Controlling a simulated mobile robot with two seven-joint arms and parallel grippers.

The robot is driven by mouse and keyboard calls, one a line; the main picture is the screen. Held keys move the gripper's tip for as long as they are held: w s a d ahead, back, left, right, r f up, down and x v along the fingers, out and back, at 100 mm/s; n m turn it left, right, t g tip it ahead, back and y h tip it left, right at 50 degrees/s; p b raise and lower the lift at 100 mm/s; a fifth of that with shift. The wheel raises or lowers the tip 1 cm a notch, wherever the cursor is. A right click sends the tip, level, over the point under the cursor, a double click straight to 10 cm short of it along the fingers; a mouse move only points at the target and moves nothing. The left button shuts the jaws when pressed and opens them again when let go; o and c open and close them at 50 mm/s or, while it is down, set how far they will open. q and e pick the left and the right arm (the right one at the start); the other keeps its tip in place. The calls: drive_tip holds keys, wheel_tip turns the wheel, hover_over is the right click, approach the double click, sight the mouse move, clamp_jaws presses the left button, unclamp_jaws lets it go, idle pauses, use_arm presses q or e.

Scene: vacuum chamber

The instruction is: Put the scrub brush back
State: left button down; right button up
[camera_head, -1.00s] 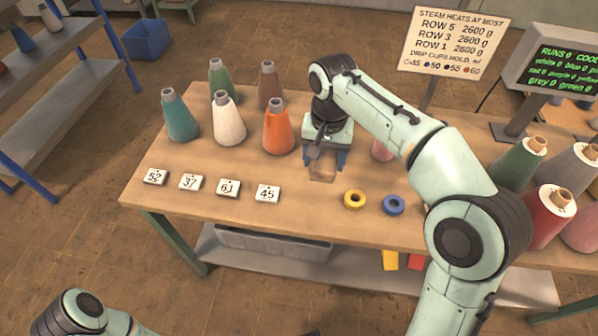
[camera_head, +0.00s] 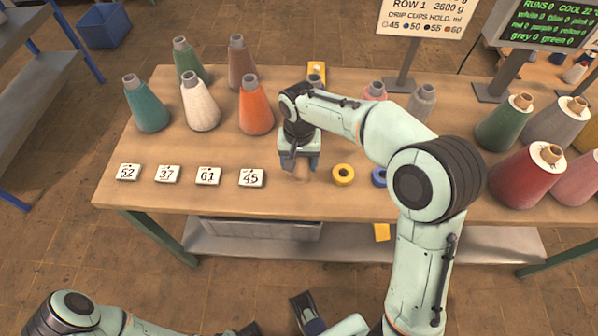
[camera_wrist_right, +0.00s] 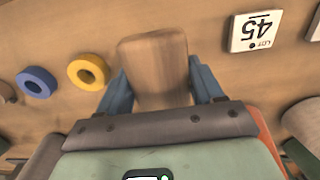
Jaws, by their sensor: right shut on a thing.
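My right gripper (camera_head: 301,165) is shut on a wooden block, which I take to be the scrub brush (camera_head: 302,172). In the right wrist view the brush (camera_wrist_right: 155,70) shows as a plain wooden top between the two blue fingers; no bristles are visible. It is low over the table (camera_head: 220,205), between the number 45 tag (camera_head: 251,178) and the yellow ring (camera_head: 343,175). I cannot tell if it touches the wood. My left arm shows at the bottom left. A dark piece at the bottom centre may be my left gripper (camera_head: 305,308), cut off, its jaws unclear.
Teal (camera_head: 147,108), white (camera_head: 200,105) and orange (camera_head: 255,108) cones stand behind the number tags, with more cones farther back. A blue ring (camera_head: 379,177) lies beside the yellow one. Large cones (camera_head: 527,175) crowd the right.

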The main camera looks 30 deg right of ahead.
sight(299, 160)
drive_tip(key=shift+f+b, duration=0.3)
drive_tip(key=shift+f, duration=2.05)
drive_tip(key=shift+f, duration=0.1)
drive_tip(key=o, duration=0.9)
drive_tip(key=shift+o, duration=0.2)
wheel_tip(299, 160, up, 12)
drive_tip(key=shift+r+p, duration=0.15)
drive_tip(key=shift+p, duration=0.8)
